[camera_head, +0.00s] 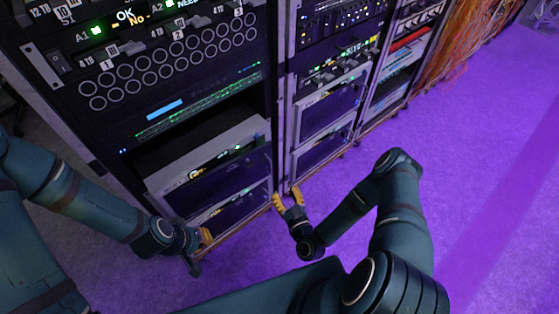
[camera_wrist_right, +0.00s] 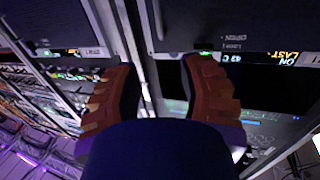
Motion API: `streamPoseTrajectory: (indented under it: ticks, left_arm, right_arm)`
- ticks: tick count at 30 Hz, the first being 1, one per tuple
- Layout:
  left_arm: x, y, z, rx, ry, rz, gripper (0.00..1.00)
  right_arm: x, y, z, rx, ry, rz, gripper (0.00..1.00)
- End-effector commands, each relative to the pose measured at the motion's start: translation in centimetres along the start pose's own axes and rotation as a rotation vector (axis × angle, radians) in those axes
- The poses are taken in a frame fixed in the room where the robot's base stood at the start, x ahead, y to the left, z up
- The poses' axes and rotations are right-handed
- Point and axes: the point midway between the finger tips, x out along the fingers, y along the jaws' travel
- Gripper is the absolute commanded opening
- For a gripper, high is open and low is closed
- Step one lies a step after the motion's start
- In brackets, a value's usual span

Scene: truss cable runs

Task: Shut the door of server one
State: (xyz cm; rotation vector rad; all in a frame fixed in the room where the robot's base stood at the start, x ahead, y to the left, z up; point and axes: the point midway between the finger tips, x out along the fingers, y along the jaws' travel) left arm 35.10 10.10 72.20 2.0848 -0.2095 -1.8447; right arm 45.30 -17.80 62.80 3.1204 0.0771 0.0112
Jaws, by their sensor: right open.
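Server units with grey fronts sit low in the left rack, an upper one (camera_head: 215,157) and a lower one (camera_head: 235,204). I cannot tell which is server one, or make out its door clearly. My right gripper (camera_head: 290,199) is open and empty, low in front of the gap between the left and middle racks. In the right wrist view its ribbed orange fingers (camera_wrist_right: 158,90) stand apart with rack fronts and a vertical post behind them. A panel (camera_wrist_right: 240,30) there bears a small "OPEN" label. My left gripper (camera_head: 205,238) is by the left rack's bottom edge, mostly hidden.
The left rack's upper part holds a lit display (camera_head: 125,15) and rows of round ports (camera_head: 170,62). A middle rack (camera_head: 325,110) stands beside it. Orange cables (camera_head: 470,40) hang at the upper right. The purple-lit floor (camera_head: 480,160) at right is clear.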

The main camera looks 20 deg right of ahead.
Motion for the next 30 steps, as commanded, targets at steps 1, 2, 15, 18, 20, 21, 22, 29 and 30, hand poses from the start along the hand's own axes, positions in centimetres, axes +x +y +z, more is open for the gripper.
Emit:
streamPoseTrajectory:
  ticks: [1, 2, 15, 18, 20, 21, 22, 29, 30]
  left_arm:
    - [0.0, 0.0, 0.0, 0.0, -0.001, 0.0, 0.0]
    - [0.0, 0.0, 0.0, 0.0, -0.001, 0.0, 0.0]
    - [1.3, -0.5, -0.1, 0.001, 0.006, 0.0, 0.0]
    - [1.7, -0.6, -0.1, 0.001, 0.008, -0.001, 0.0]
    - [1.9, -0.7, -0.2, 0.001, 0.009, -0.001, 0.0]
    - [2.0, -0.8, -0.2, 0.002, 0.009, -0.001, 0.0]
    - [2.1, -0.8, -0.2, 0.002, 0.01, -0.001, 0.0]
    - [2.5, -0.9, -0.3, 0.002, 0.012, -0.001, 0.0]
    - [2.5, -0.9, -0.3, 0.002, 0.012, -0.001, 0.0]
  right_arm:
    - [0.0, -0.2, 0.0, 0.015, -0.005, 0.005, 0.4]
    - [0.1, -0.3, 0.1, 0.02, -0.007, 0.007, 0.4]
    - [7.0, -0.2, 0.2, 0.019, -0.004, 0.006, 0.4]
    - [8.9, -0.2, 0.2, 0.02, -0.004, 0.007, 0.4]
    - [9.9, -0.2, 0.3, 0.02, -0.005, 0.006, 0.4]
    - [10.6, -0.2, 0.3, 0.019, -0.005, 0.007, 0.4]
    - [11.1, -0.2, 0.2, 0.02, -0.005, 0.007, 0.4]
    - [13.3, -0.2, 0.2, 0.019, -0.006, 0.007, 0.4]
    - [13.5, -0.1, 0.2, 0.019, -0.007, 0.007, 0.4]
